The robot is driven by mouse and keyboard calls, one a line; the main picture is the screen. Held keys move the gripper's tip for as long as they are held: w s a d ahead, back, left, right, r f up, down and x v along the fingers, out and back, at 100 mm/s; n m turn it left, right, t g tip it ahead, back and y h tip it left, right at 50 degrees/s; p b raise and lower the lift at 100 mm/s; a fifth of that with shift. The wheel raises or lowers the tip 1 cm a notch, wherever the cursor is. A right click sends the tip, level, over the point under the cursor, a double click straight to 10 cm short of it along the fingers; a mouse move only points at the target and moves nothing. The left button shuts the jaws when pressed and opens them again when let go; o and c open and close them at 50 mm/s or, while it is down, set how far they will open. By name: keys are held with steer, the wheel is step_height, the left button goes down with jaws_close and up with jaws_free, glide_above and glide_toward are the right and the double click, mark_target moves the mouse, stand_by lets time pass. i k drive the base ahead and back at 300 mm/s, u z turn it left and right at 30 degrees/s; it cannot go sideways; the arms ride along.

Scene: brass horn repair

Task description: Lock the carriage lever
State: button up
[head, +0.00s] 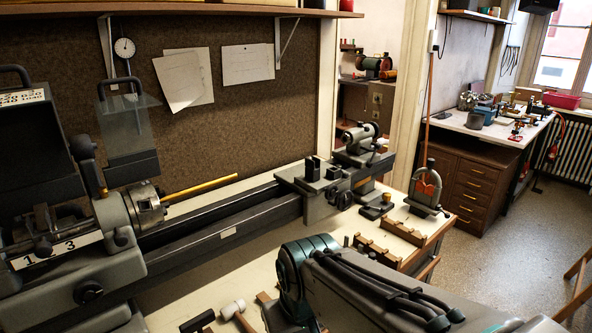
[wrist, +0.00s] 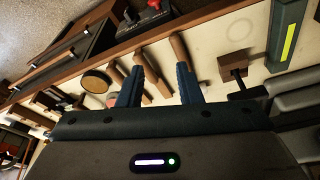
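The lathe carriage (head: 318,190) sits on the dark bed rails (head: 230,212) right of centre in the head view. A small dark hand knob (head: 343,200) is on its right front side; I cannot make out clearly which part is the lever, or whether it is locked. My gripper (wrist: 157,68) shows in the wrist view with its two dark blue fingers apart and nothing held between them. It is over the bench top with hand tools, and the carriage is not recognisable in that view. The gripper is not visible in the head view.
The headstock chuck (head: 148,203) holds a brass rod (head: 205,186). The tailstock (head: 360,145) stands right of the carriage. Wooden blocks (head: 378,250) and a mallet (head: 233,310) lie on the bench. In the wrist view, wooden handles (wrist: 155,75) lie beneath the fingers.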

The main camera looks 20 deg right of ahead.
mark_target(345, 175)
steer(key=k, duration=0.5)
steer(key=z, duration=2)
steer(key=i, duration=1.25)
steer(key=u, duration=2)
